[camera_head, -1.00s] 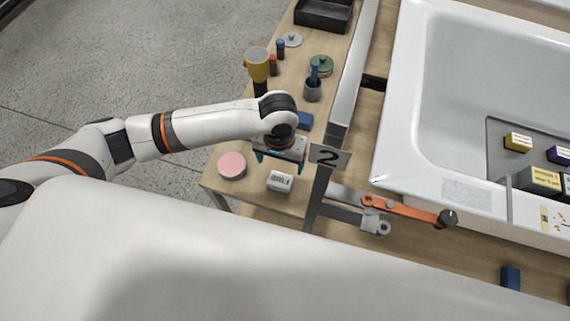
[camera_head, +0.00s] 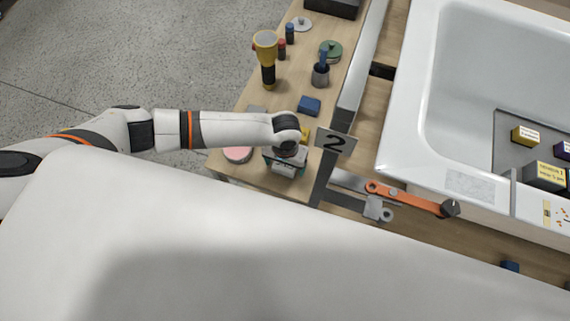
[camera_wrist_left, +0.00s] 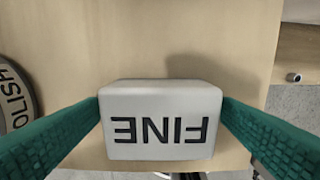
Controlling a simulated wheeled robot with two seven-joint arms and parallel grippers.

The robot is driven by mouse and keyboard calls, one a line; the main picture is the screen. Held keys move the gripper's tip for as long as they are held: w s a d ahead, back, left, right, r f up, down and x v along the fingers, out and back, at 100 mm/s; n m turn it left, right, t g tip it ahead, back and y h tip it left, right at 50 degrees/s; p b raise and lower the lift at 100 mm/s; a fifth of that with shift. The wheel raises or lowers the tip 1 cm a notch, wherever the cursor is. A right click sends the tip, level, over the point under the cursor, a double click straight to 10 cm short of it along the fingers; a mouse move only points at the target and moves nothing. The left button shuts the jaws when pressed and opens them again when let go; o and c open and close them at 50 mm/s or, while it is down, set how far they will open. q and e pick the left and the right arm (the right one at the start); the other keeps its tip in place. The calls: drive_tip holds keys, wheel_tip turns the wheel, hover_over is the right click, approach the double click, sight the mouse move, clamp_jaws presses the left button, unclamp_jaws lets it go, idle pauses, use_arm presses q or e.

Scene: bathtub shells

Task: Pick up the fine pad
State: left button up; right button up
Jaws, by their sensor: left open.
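The fine pad (camera_wrist_left: 160,118) is a white block with dark FINE lettering, upside down in the left wrist view. It lies on the wooden side table (camera_wrist_left: 170,40). My left gripper (camera_head: 284,166) is over it in the head view, and the pad (camera_head: 283,171) is partly hidden under the gripper. In the left wrist view the two green fingers (camera_wrist_left: 160,122) stand open, one on each side of the pad, close to its side faces. I cannot tell if they touch it. My right gripper is not in view.
A pink round pad (camera_head: 237,154) lies left of the gripper. A blue block (camera_head: 309,106), a grey cup (camera_head: 320,75) and a yellow-and-black tool (camera_head: 267,60) stand farther back.

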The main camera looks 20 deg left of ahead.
use_arm(q)
drive_tip(key=c, duration=1.1)
drive_tip(key=shift+o, duration=0.2)
drive_tip(key=shift+r, duration=0.1)
wheel_tip(320, 180, up, 10)
drive_tip(key=shift+f, duration=0.1)
